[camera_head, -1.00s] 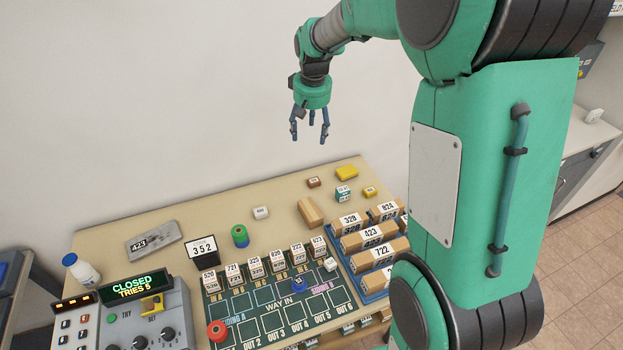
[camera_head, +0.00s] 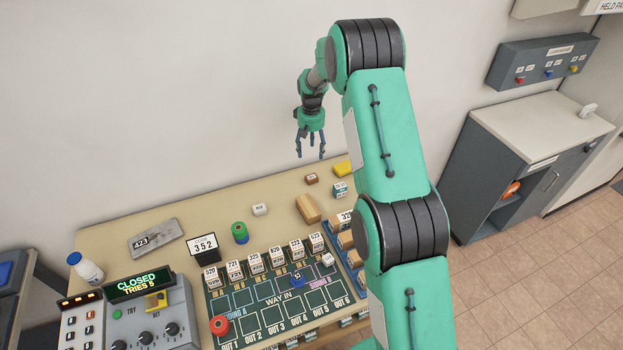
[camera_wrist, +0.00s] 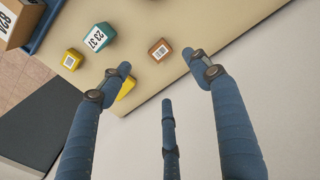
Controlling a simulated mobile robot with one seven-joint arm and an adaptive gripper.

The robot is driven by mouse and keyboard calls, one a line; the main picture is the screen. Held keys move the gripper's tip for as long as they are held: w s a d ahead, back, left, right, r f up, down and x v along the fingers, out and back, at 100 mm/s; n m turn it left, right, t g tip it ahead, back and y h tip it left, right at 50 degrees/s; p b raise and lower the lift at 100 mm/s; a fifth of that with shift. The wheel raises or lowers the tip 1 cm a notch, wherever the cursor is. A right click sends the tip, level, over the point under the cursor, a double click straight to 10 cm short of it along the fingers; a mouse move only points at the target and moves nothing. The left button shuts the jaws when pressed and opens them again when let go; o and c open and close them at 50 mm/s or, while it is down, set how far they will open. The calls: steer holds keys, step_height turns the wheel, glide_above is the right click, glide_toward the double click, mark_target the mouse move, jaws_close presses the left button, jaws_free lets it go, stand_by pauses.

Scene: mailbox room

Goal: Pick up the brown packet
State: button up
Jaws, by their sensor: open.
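The brown packet (camera_head: 312,179) is a small block with a white label, lying on the back part of the tan table. In the wrist view the brown packet (camera_wrist: 160,50) shows a barcode label and lies just beyond the fingers, between the two outer fingertips. My gripper (camera_head: 310,153) is above the back of the table, fingers pointing down, a little above the packet in the picture. In the wrist view its three blue fingers (camera_wrist: 163,75) are spread apart with nothing between them.
A yellow block (camera_head: 343,169) and a teal-and-white box (camera_head: 340,190) lie close to the packet; a finger partly covers one yellow block (camera_wrist: 126,88). A larger tan block (camera_head: 308,209) and white block (camera_head: 260,209) are nearer. My arm hides much of the parcel rack at right.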

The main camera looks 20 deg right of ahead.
steer(key=f, duration=0.2)
steer(key=w+d+f, duration=0.1)
steer(key=shift+s+a+f, duration=0.1)
glide_above(312, 177)
steer(key=shift+s+a+f, duration=0.1)
steer(key=shift+f, duration=2.05)
steer(key=shift+s+f, duration=0.1)
steer(key=shift+f, duration=2)
steer(key=shift+f, duration=0.1)
steer(key=shift+w+f+p, duration=0.2)
steer(key=shift+f+p, duration=0.2)
steer(key=shift+f, duration=2.1)
